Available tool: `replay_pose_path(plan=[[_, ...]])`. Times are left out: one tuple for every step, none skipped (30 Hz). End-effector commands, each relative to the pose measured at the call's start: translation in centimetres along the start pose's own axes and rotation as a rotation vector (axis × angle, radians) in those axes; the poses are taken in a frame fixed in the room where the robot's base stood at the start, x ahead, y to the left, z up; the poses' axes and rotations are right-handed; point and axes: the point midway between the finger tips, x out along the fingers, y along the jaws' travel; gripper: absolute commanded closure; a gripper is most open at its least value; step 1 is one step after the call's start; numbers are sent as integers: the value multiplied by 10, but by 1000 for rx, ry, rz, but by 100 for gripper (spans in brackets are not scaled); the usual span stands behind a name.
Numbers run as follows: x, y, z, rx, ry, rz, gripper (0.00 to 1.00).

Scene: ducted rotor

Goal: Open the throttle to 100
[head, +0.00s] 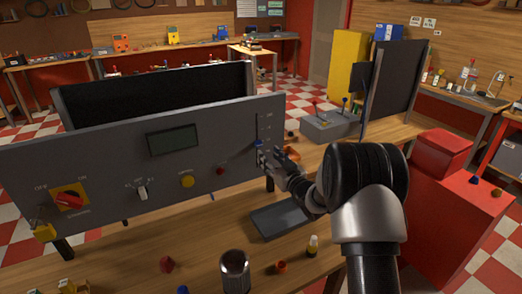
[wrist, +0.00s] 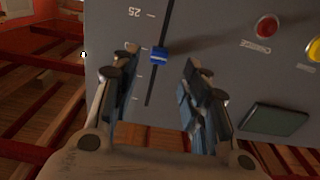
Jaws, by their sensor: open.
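The throttle is a slider with a blue knob (wrist: 160,55) in a dark vertical slot (wrist: 166,25) on a grey control panel. The wrist view shows the panel upside down. The knob stands past the 25 mark (wrist: 134,13), on its upper side as the panel is built; its exact reading is hidden by a finger. My gripper (wrist: 160,62) is open, with one finger on each side of the knob and gaps showing between. Whether the fingertips reach the knob's depth is unclear. In the head view my gripper (head: 269,160) is at the panel's right end and partly covers the slider.
The panel (head: 110,170) also carries a red rotary switch (head: 69,200), a toggle (head: 142,190), a yellow button (head: 187,181), a red button (head: 220,171) and a dark screen (head: 172,140). A grey tray (head: 285,220) and small loose parts lie on the wooden table before it.

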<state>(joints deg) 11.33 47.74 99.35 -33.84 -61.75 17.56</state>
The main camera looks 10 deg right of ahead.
Motion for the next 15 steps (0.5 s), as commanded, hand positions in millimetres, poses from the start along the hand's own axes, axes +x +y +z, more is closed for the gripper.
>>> replay_pose_path(plan=[[12,-1,1,0,2,-1,58],[18,-1,1,1,2,-1,58],[26,-1,1,0,2,-1,58],[32,-1,1,-1,3,-1,58],[37,0,1,0,2,0,58],[44,0,1,0,2,0,58],[48,0,1,1,2,0,58],[52,0,1,0,1,0,58],[57,0,1,0,1,0,58],[60,0,1,0,1,0,58],[63,0,1,0,0,0,58],[66,0,0,1,1,0,58],[67,0,0,1,1,0,58],[69,0,0,1,1,1,58],[70,0,0,1,0,1,58]])
